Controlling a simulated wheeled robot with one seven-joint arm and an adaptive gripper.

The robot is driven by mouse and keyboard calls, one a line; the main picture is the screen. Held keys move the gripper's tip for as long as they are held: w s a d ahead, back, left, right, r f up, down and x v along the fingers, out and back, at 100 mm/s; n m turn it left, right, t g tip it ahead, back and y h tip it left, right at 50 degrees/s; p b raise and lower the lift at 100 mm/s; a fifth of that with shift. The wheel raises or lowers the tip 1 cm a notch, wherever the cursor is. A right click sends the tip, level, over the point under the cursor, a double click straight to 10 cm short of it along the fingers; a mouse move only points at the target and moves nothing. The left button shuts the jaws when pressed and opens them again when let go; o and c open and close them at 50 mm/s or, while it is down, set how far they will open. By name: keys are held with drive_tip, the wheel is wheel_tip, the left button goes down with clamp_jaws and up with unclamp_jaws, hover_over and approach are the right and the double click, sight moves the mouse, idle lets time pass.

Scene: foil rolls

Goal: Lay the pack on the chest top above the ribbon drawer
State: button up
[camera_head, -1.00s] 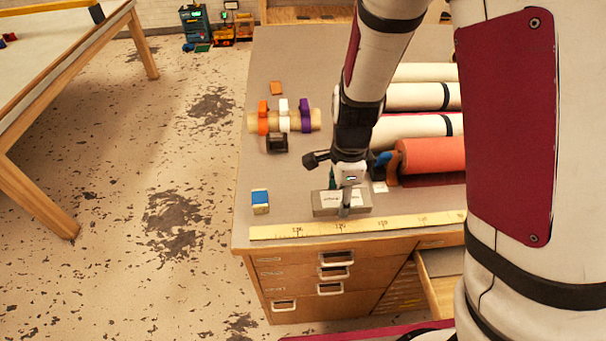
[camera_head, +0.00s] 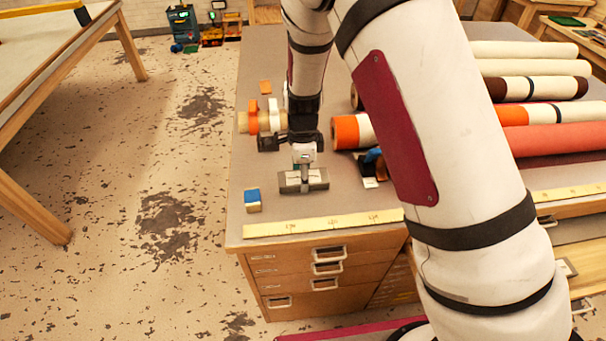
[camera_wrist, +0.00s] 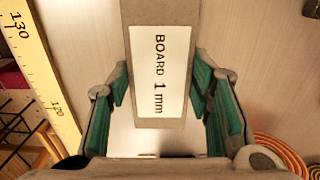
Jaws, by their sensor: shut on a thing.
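The pack (camera_head: 290,184), a grey block with a white label reading "BOARD 1 mm", is at the chest top's front left. In the wrist view the pack (camera_wrist: 160,100) fills the space between the green-padded fingers. My gripper (camera_head: 305,170) points down and is shut on it. I cannot tell whether the pack touches the top or hangs a little above it. The wooden chest (camera_head: 236,215) has several front drawers (camera_head: 327,268) below the pack. Their labels are too small to read, so I cannot tell which is the ribbon drawer.
A yellow ruler (camera_head: 330,222) lies along the front edge. A blue and white block (camera_head: 252,199) stands left of the pack. Behind are tape rings on a tube (camera_head: 252,120). Foil rolls (camera_head: 560,138) fill the right. A drawer (camera_head: 580,256) stands open at the right.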

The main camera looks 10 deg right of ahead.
drive_tip(key=shift+f, duration=0.1)
drive_tip(key=o, duration=1.2)
drive_tip(key=shift+o, duration=0.2)
drive_tip(key=s+d+r+n+t+y+b, duration=0.1)
drive_tip(key=s+d+r+n, duration=0.1)
drive_tip(key=r, duration=0.9)
drive_tip(key=s+d+r+n, duration=0.2)
drive_tip(key=r, duration=0.8)
drive_tip(key=s+d+r+n+t, duration=0.1)
drive_tip(key=s+d+r+n, duration=0.2)
drive_tip(key=s, duration=0.3)
drive_tip(key=s+d+r+n+t, duration=0.2)
drive_tip(key=s+r+n, duration=0.2)
drive_tip(key=s+n, duration=0.2)
drive_tip(key=s+d+r+n+t+h, duration=0.1)
drive_tip(key=s+d+r+n, duration=0.2)
drive_tip(key=s, duration=0.5)
drive_tip(key=shift+d+r+n+t, duration=0.35)
drive_tip(key=shift+r+n, duration=0.15)
drive_tip(key=shift+n, duration=0.5)
